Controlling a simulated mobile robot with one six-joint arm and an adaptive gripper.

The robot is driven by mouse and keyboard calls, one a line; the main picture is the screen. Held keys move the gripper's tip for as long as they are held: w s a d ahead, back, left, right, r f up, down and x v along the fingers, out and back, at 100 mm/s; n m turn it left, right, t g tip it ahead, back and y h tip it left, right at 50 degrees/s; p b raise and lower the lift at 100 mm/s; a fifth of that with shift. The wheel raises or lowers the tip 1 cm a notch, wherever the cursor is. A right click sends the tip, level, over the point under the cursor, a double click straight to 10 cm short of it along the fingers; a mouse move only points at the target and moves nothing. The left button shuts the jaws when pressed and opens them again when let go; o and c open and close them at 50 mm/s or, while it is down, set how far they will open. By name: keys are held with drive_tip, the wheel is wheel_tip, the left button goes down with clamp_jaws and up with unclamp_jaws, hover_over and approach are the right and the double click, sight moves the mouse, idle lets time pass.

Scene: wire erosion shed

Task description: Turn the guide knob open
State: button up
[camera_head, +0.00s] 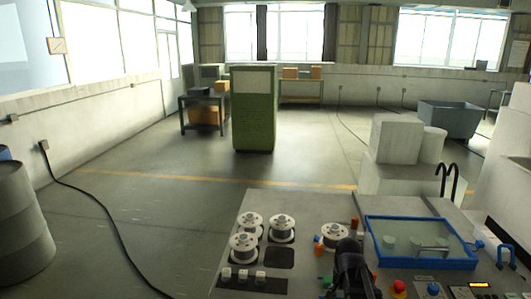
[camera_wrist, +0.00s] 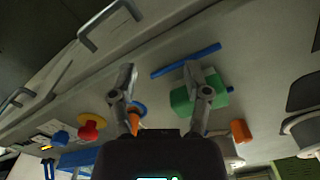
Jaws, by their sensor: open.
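My gripper (camera_wrist: 160,76) is open in the wrist view, its two fingers spread over the grey machine top. A green block (camera_wrist: 196,97) lies behind and beside the right finger, with a blue bar (camera_wrist: 186,61) close by. An orange piece (camera_wrist: 134,121) and a blue ring show by the left finger. An orange cylinder (camera_wrist: 240,131) stands to the right of the green block. I cannot tell which of these is the guide knob, or whether a finger touches anything. In the head view my dark gripper (camera_head: 350,264) hides part of this area; an orange cap (camera_head: 318,245) shows beside it.
White wire spools (camera_head: 283,228) stand left on the machine top. A blue-framed tank (camera_head: 422,243) lies right. A red button (camera_head: 399,287) and a blue button (camera_head: 433,288) are at the front edge. In the wrist view, a metal handle (camera_wrist: 108,20) crosses the upper left.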

drive_tip(key=s+a+f+n+b, duration=0.2)
drive_tip(key=s+a+f+n, duration=0.1)
drive_tip(key=s+a+n, duration=0.3)
drive_tip(key=shift+s+f+n+b, duration=0.15)
drive_tip(key=shift+s+n+b, duration=0.2)
drive_tip(key=shift+n, duration=0.15)
drive_tip(key=shift+a, duration=0.1)
drive_tip(key=shift+c, duration=0.3)
idle(0.7)
